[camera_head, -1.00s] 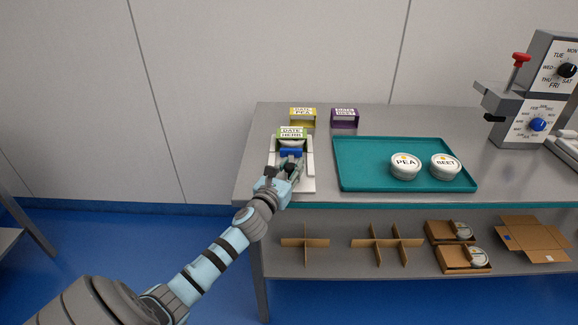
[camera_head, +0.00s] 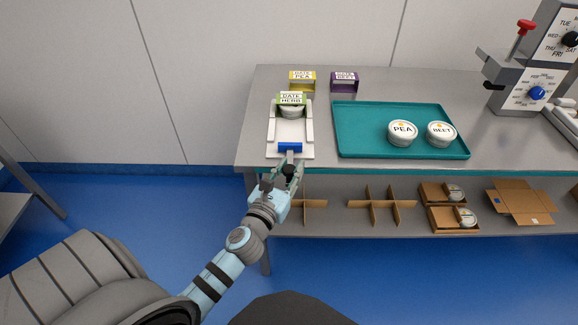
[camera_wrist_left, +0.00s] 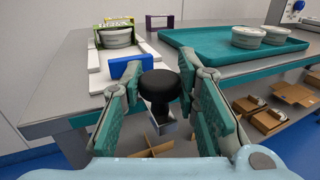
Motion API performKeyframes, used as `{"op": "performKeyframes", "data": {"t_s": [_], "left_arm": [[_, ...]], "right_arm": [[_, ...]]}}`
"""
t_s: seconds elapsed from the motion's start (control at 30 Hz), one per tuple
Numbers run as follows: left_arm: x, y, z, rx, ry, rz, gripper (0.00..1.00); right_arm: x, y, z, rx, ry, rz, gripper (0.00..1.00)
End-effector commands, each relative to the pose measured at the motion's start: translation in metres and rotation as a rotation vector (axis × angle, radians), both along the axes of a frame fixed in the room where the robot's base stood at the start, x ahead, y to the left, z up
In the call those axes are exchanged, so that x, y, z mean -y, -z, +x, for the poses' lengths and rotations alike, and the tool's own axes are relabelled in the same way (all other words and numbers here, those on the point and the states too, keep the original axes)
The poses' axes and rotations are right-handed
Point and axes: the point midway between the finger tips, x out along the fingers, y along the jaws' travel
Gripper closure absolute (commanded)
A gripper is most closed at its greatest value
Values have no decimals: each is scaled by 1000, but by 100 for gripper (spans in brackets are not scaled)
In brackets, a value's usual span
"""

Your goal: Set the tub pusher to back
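The tub pusher is a blue block (camera_head: 290,147) with a black knob (camera_wrist_left: 160,86) on its near side. The block sits at the near end of the white carrier track (camera_head: 273,137), between its side rails. A white tub (camera_head: 291,112) sits at the far end, inside a green sleeve (camera_head: 291,98) marked DATE HERB. My left gripper (camera_head: 289,168) is at the near edge of the carrier. My right gripper is not in view.
A yellow sleeve (camera_head: 302,77) and a purple sleeve (camera_head: 344,80) stand behind. A teal tray (camera_head: 350,145) with PEA (camera_head: 402,133) and BEET (camera_head: 441,134) tubs lies to the right. A shelf below holds cardboard dividers (camera_head: 380,204) and boxes. A dial machine (camera_head: 537,85) stands far right.

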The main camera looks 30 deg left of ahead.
Motion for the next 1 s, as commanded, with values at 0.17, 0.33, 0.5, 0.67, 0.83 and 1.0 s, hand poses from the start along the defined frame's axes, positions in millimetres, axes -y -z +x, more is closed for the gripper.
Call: {"op": "performKeyframes", "data": {"t_s": [0.17,0.33,0.5,0.67,0.83,1.0], "left_arm": [[0,3,-1,-6,1,-3,52],[0,2,-1,-4,1,-2,52],[2,3,-10,-5,1,0,52],[9,3,-48,-7,1,0,52],[18,3,-95,-9,1,-1,52],[22,2,-117,-6,0,-2,52]], "right_arm": [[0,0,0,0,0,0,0],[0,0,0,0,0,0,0],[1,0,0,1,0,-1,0],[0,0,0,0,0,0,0],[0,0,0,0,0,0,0],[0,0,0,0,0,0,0]]}}
